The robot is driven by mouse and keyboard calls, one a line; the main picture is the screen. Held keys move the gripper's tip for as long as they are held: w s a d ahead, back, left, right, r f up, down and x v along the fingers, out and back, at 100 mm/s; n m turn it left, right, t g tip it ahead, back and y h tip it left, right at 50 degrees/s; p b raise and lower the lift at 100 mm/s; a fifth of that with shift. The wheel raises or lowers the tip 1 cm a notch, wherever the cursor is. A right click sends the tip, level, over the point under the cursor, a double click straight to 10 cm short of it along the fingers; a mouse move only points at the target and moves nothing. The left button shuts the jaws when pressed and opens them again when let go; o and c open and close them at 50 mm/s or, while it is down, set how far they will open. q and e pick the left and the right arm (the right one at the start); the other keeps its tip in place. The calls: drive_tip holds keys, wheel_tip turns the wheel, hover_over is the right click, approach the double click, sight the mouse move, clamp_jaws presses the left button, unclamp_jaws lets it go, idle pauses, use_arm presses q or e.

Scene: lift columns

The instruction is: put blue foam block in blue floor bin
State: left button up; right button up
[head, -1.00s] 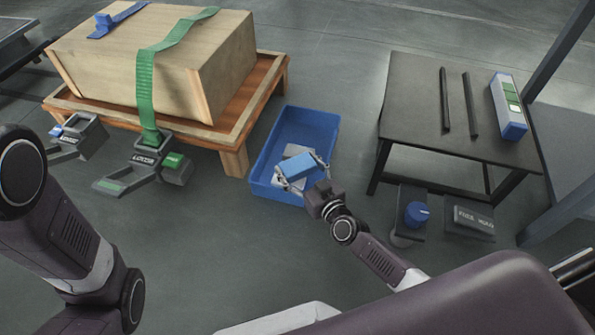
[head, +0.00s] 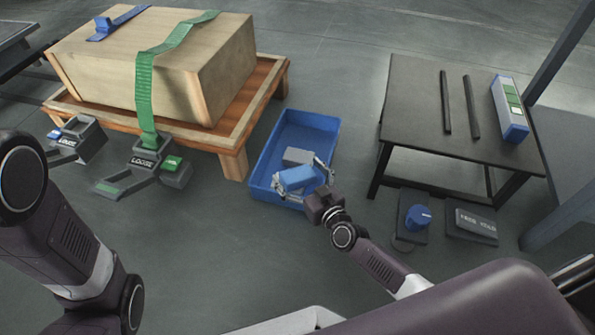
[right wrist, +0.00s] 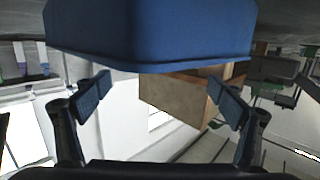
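The blue foam block (head: 296,178) is at the near end of the blue floor bin (head: 263,168), tilted, with my right gripper's fingers spread on either side of it in the head view. My right gripper (right wrist: 165,98) is open: its fingertips stand wide apart in the right wrist view, with nothing gripped between the pads. A large blue shape (right wrist: 165,35) fills the top of that view beyond the fingers; I cannot tell whether it is block or bin. My left gripper is outside the head view; only the left arm shows.
A grey block (head: 297,156) lies in the bin. A wooden crate (head: 140,65) with straps stands on a wooden pallet table (head: 232,160) to the left. A dark table (head: 420,100) stands to the right.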

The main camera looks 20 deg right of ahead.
drive_tip(key=shift+r, duration=0.3)
drive_tip(key=shift+r+p, duration=0.45)
drive_tip(key=shift+p, duration=0.15)
drive_tip(key=p+v, duration=0.5)
drive_tip(key=v, duration=0.7)
drive_tip(key=shift+f, duration=0.15)
